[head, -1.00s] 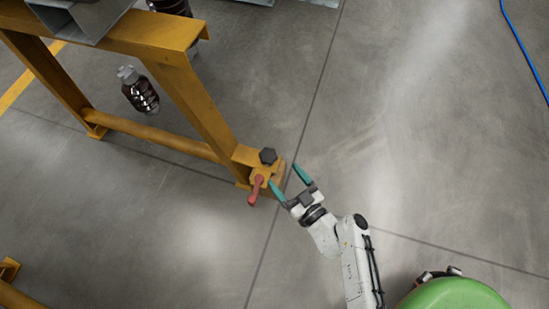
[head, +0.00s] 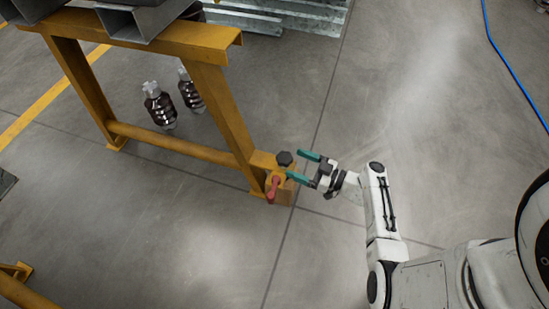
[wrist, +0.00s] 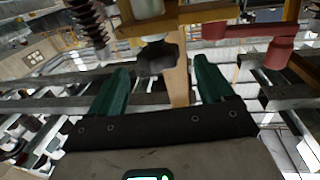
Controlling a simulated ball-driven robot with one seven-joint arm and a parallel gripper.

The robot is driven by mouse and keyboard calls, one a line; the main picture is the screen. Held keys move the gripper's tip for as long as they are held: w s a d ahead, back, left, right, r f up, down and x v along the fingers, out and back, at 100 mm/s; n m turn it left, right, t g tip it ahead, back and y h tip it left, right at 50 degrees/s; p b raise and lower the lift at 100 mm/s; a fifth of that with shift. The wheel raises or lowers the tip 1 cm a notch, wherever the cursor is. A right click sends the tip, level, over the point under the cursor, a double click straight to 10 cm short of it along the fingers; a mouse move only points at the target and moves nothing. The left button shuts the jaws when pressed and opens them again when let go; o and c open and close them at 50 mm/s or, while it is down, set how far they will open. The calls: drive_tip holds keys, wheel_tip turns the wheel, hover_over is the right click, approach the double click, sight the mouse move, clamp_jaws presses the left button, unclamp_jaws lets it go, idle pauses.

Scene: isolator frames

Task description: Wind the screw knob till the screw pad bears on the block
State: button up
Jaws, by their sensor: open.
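In the wrist view the knob (wrist: 157,58) shows ahead between the spread fingertips; I see no contact. I cannot make out the screw pad or any gap at the block.
A red handle (head: 272,187) hangs on the bracket, close to the lower finger; it is at upper right in the wrist view (wrist: 265,48). The yellow frame (head: 215,100) stands to the left. Dark ribbed insulators (head: 160,107) are behind it.

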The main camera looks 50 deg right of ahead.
sight(281, 152)
drive_tip(key=b+x, duration=0.1)
drive_tip(key=x, duration=0.6)
drive_tip(key=shift+w, duration=0.3)
drive_tip(key=c, duration=1)
drive_tip(key=shift+o, duration=0.2)
drive_tip(key=shift+h, duration=0.3)
drive_tip(key=m+h, duration=0.2)
drive_tip(key=shift+s+d+h, duration=0.1)
drive_tip(key=shift+h, duration=0.2)
drive_tip(key=shift+d+m+g+h, duration=0.2)
drive_tip(key=shift+m+h, duration=0.85)
drive_tip(key=shift+h, duration=0.55)
drive_tip(key=shift+d+m+g+h, duration=0.1)
drive_tip(key=shift+d+m+h, duration=0.15)
drive_tip(key=shift+m+h, duration=1.1)
drive_tip(key=shift+n+h, duration=0.25)
drive_tip(key=shift+n, duration=0.05)
